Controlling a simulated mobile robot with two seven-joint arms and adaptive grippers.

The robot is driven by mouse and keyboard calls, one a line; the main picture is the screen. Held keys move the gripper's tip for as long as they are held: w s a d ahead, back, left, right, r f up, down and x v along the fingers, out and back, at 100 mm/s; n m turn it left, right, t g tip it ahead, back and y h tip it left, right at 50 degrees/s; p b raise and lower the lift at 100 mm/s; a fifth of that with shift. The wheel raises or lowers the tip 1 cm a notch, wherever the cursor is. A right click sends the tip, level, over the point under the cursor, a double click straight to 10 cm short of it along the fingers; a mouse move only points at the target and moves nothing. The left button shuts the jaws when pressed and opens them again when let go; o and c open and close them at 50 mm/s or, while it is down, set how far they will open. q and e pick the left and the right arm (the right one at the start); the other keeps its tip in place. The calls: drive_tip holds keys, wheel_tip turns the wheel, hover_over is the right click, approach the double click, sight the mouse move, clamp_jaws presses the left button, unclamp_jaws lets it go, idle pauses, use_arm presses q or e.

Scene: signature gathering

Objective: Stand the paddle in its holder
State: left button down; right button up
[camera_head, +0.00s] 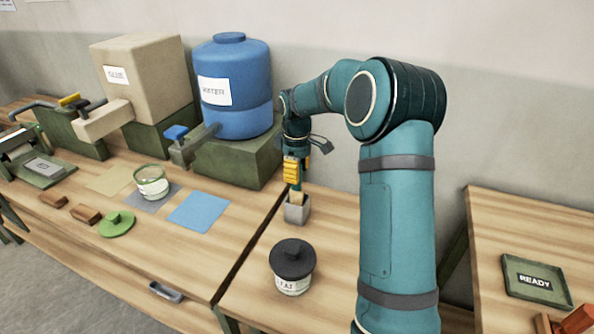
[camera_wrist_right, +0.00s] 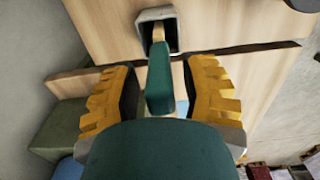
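The paddle stands upright with its wooden end (camera_wrist_right: 158,35) inside the mouth of the small grey square holder (camera_wrist_right: 175,30). Its green part (camera_wrist_right: 160,80) is between the fingers of my right gripper (camera_wrist_right: 160,75). The fingers are open, with a gap on each side of the paddle. A wide green part fills the bottom of the wrist view. In the head view, the right gripper (camera_head: 294,170) points down above the holder (camera_head: 297,212), and the paddle's wooden end shows at its mouth. My left gripper is not in view.
A jar with a dark lid (camera_head: 292,266) stands in front of the holder. The blue water barrel (camera_head: 232,85) on its green stand is behind to the left. A glass jar (camera_head: 151,182) and a blue sheet (camera_head: 198,211) lie left. A green READY tray (camera_head: 538,280) is at right.

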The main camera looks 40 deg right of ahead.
drive_tip(key=shift+r, duration=0.1)
wheel_tip(320, 180, up, 12)
drive_tip(key=shift+r+p, duration=0.1)
drive_tip(key=shift+p, duration=0.95)
drive_tip(key=shift+r, duration=0.1)
